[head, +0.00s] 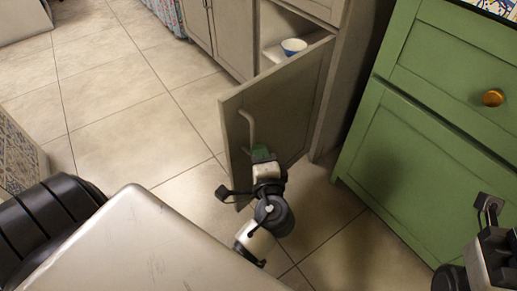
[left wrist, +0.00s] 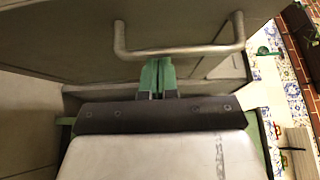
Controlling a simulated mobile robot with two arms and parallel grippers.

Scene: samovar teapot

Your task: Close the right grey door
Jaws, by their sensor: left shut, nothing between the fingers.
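The right grey door (head: 292,100) of the grey cabinet stands open, swung out toward me. Its bar handle (head: 249,128) is on the face at the left edge. My left gripper (head: 262,153) is shut and empty, its green fingertips close to the lower part of the door, near the handle's lower end. In the left wrist view the shut fingertips (left wrist: 157,75) lie just below the handle bar (left wrist: 180,51), in front of the door panel (left wrist: 75,35); I cannot tell whether they touch. Part of my right gripper (head: 495,250) shows at the lower right; its fingers are hidden.
A blue and white bowl (head: 293,46) sits inside the open cabinet compartment. A green cabinet (head: 420,135) with an orange knob (head: 493,97) stands close on the right. Another grey door (head: 228,35) is left of the opening. The tiled floor (head: 115,110) to the left is clear.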

